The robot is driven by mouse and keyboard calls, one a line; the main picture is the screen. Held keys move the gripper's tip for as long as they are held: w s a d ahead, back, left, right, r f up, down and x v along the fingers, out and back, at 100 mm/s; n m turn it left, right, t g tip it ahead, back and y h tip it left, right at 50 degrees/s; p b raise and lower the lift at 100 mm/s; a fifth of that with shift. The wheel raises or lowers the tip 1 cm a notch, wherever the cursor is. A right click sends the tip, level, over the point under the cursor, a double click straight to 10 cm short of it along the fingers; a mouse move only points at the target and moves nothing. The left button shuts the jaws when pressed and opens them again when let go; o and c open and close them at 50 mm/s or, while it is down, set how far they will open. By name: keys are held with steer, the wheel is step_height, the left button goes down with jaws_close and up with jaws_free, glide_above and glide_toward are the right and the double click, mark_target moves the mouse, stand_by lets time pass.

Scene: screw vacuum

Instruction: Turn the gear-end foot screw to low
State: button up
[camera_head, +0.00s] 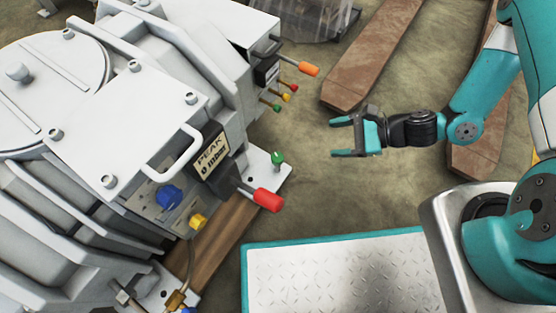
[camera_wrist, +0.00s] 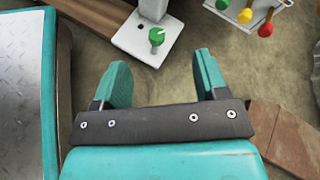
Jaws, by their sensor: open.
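A foot screw with a green knob (camera_head: 277,158) stands on a white foot plate (camera_head: 266,176) at the corner of the large white machine (camera_head: 130,130). It also shows in the wrist view (camera_wrist: 156,36), at top centre, with a pale slot or mark across its top. My gripper (camera_head: 335,138) is open and empty, to the right of the green knob and apart from it. In the wrist view, the green knob lies beyond and between my two teal fingers (camera_wrist: 160,64). A blue knob (camera_head: 188,310) at the bottom edge is mostly cut off. No gear-end label is visible.
A red-handled lever (camera_head: 267,200) sticks out near the green knob. An orange-handled lever (camera_head: 308,69) and small coloured knobs (camera_head: 286,97) project further back. Wooden beams (camera_head: 375,55) lie on the floor. Bare floor lies between my gripper and the machine.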

step_height(320, 180, down, 7)
steer(key=s+m+t+b, duration=0.1)
steer(key=s+m+t, duration=0.15)
steer(key=m, duration=0.25)
steer(key=m+b, duration=0.1)
steer(key=b, duration=0.8)
glide_toward(279, 158)
steer(key=x, duration=0.9)
steer(key=shift+w+a+f, duration=0.2)
steer(key=shift+w+a+b, duration=0.2)
steer(key=shift+a+b, duration=0.15)
steer(key=shift+a, duration=0.1)
steer(key=c, duration=0.9)
